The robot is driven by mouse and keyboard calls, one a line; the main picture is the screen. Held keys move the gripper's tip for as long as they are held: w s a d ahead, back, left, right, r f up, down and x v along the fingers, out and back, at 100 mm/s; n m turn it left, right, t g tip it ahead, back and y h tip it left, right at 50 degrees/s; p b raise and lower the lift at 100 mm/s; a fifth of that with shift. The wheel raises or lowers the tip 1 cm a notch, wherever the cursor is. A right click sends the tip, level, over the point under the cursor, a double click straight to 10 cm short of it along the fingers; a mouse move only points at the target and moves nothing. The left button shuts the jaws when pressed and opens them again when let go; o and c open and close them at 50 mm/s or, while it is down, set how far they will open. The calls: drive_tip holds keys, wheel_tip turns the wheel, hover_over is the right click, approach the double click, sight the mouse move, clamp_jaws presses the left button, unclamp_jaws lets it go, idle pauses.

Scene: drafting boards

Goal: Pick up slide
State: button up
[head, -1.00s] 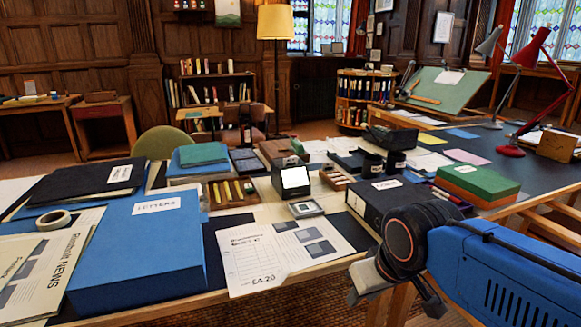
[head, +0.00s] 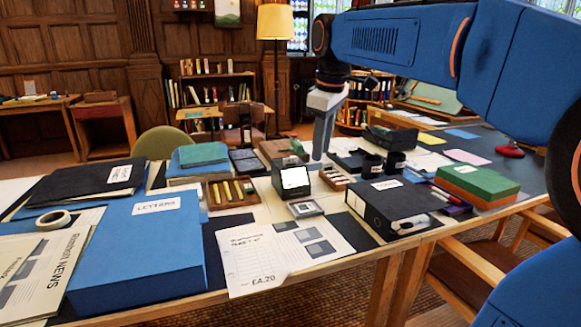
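A small square with a pale frame and dark centre (head: 305,208), which looks like a slide, lies on the table in front of a black viewer with a lit white screen (head: 295,180). A small brown tray (head: 338,179) with pale pieces in it, perhaps slides too, sits right of the viewer. My gripper (head: 320,150) points down behind and above this tray, apart from the slide-like square. Its fingers are seen edge-on, so I cannot tell their gap. Nothing shows held in it.
A large blue box labelled letters (head: 137,245) and a tape roll (head: 53,220) are at left. A black file box (head: 395,205) and a green-orange box (head: 474,184) are at right. A printed sheet (head: 280,252) lies at the front edge. A wooden tray (head: 230,194) stands left of the viewer.

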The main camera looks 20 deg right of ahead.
drive_tip(key=w+r+n+g, duration=0.1)
drive_tip(key=w+r+n, duration=0.2)
drive_tip(key=w, duration=0.4)
drive_tip(key=w+r+n, duration=0.2)
drive_tip(key=w+r, duration=0.1)
drive_tip(key=w, duration=0.5)
drive_tip(key=n+g, duration=0.2)
drive_tip(key=n, duration=0.3)
hover_over(290, 165)
wheel_tip(290, 165, down, 18)
drive_tip(key=shift+w+d+r, duration=0.1)
drive_tip(key=shift+d, duration=0.05)
clamp_jaws()
